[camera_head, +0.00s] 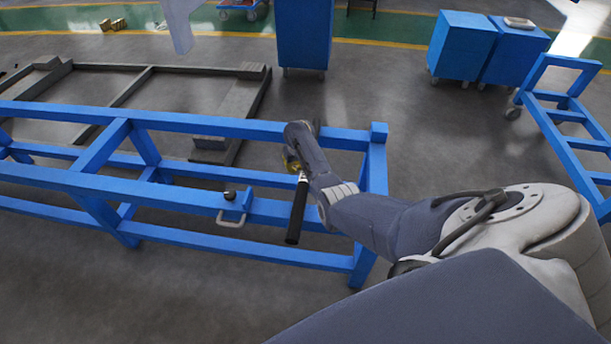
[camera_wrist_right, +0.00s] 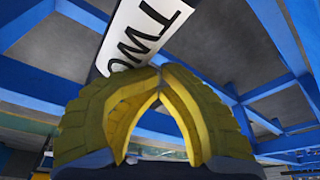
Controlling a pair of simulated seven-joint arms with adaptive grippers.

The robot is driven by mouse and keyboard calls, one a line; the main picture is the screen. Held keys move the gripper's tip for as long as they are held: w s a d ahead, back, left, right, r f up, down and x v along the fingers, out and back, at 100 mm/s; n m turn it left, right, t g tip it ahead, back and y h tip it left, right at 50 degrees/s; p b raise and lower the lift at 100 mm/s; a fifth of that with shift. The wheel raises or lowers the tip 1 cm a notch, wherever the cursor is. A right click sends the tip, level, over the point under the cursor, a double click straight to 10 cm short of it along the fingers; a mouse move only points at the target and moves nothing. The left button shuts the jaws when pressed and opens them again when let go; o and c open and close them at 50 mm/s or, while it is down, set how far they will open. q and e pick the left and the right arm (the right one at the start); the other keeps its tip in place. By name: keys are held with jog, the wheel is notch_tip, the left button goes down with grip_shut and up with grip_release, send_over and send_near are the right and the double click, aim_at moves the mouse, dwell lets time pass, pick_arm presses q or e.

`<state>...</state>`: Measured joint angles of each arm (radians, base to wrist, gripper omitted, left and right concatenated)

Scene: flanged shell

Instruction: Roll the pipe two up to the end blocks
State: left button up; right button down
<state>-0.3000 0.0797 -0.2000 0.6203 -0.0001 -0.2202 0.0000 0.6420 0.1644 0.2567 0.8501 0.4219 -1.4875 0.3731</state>
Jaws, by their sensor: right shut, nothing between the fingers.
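The pipe two (camera_head: 297,212) is a dark cylinder whose near end sticks out over the front rail of the blue rack (camera_head: 200,203). My right arm hides the rest of it in the head view. In the right wrist view its white label (camera_wrist_right: 150,30) reads "TWO" just beyond the fingertips. My right gripper (camera_head: 292,160) is beside the pipe, left of my forearm. Its yellow fingers (camera_wrist_right: 160,73) are closed at the tips with nothing between them. Whether they touch the pipe is unclear. A blue end block (camera_head: 379,132) stands at the rack's far right corner. My left gripper is out of view.
A small fixture with a black knob and a handle (camera_head: 232,217) hangs at the rack's front. Blue cabinets (camera_head: 462,45) stand behind. Another blue frame (camera_head: 565,120) is at the right. The rails left of the pipe look clear.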

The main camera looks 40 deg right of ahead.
jog(key=shift+s+f, duration=0.55)
jog(key=shift+s, duration=0.05)
jog(key=shift+s+d, duration=1.45)
jog(key=shift+d, duration=0.2)
jog(key=shift+s+d, duration=6.65)
jog(key=shift+d, duration=0.1)
notch_tip(320, 180, up, 10)
jog(key=w+a, duration=0.2)
jog(key=shift+w+f, duration=0.2)
jog(key=shift+w, duration=0.15)
